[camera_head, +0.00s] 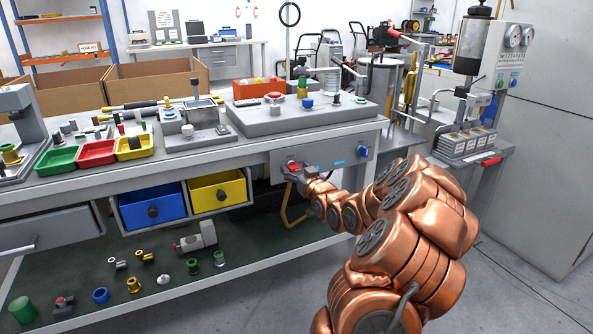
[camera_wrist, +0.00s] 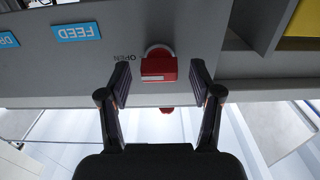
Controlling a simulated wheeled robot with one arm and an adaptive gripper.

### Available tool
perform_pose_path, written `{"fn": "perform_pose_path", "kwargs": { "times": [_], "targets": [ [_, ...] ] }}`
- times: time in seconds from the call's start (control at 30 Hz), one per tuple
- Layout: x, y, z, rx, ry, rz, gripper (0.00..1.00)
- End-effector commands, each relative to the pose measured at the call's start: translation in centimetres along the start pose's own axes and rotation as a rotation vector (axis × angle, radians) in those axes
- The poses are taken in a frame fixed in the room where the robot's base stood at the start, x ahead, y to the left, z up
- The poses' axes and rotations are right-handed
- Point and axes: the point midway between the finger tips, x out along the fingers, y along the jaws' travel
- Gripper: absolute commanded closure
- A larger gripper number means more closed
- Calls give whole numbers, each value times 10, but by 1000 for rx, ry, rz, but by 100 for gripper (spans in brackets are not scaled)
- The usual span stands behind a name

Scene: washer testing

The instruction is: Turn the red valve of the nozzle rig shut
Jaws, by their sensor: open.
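The red valve (camera_head: 294,166) is on the grey front panel (camera_head: 325,151) under the bench top, at its right part. In the wrist view the red valve handle (camera_wrist: 159,68) shows a pale stripe, with a pale ring behind it. An upside-down OPEN label is beside it. My gripper (camera_head: 298,174) is in front of the panel at the valve. In the wrist view my gripper (camera_wrist: 160,80) is open, one finger on each side of the handle, with visible gaps. Whether the fingertips reach past the handle's front is unclear.
A blue FEED label (camera_wrist: 78,32) and another blue label are on the same panel. A blue knob (camera_head: 363,152) is at the panel's right. A yellow drawer (camera_head: 217,191) and a blue drawer (camera_head: 153,205) are to the left. The floor at right is clear.

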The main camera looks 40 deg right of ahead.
Motion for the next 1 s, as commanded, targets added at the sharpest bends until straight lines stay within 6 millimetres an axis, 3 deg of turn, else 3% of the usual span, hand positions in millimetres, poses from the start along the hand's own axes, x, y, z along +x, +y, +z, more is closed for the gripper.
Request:
{"fn": "perform_pose_path", "kwargs": {
  "times": [0.17,0.73,1.0],
  "targets": [
    [0,0,0,0,0,0,36],
    [0,0,0,0,-1,1,95],
    [0,1,1,-26,-1,1,96]
  ]
}}
